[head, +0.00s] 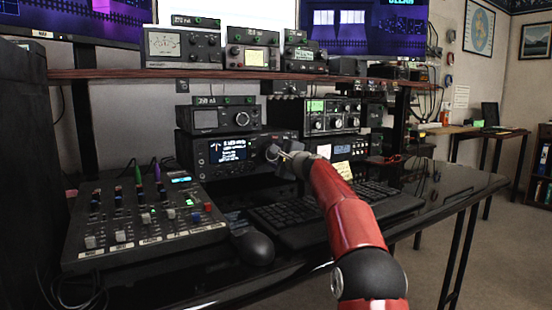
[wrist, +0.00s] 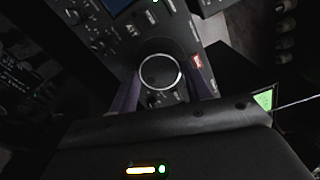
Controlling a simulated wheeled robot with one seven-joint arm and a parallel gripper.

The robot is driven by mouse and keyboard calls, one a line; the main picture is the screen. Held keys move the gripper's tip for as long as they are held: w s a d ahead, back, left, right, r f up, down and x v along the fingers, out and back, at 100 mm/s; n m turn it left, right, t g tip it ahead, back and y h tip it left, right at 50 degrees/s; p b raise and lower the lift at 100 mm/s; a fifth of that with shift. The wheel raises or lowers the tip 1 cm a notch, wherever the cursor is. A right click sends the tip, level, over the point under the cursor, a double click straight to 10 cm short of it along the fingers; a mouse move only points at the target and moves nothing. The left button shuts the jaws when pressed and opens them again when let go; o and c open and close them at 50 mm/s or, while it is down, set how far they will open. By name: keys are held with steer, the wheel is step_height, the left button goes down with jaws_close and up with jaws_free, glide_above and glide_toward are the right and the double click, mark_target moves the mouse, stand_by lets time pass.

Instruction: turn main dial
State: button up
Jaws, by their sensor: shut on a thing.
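The main dial (wrist: 160,72) is a round dark knob with a bright silver rim on the front of a black radio. The radio (head: 228,152) has a lit blue and white screen and stands on the desk under the shelf. My gripper (wrist: 163,84) is at the dial, with one finger on each side of it, shut on it. In the head view my gripper (head: 277,153) reaches the radio's right part and hides most of the dial.
A mixer (head: 140,222) with faders stands at the left front. Other radios (head: 331,117) stand close around, and the shelf (head: 150,74) runs above.

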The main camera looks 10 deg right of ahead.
stand_by(0.4)
steer(key=o, duration=1)
steer(key=shift+c, duration=0.2)
steer(key=b+v, duration=0.3)
steer(key=v, duration=0.3)
steer(key=shift+s+d+f+b, duration=0.1)
steer(key=shift+s+f+b, duration=0.05)
steer(key=shift+s+b, duration=0.2)
steer(key=shift+s+d, duration=0.15)
steer(key=shift+s, duration=0.35)
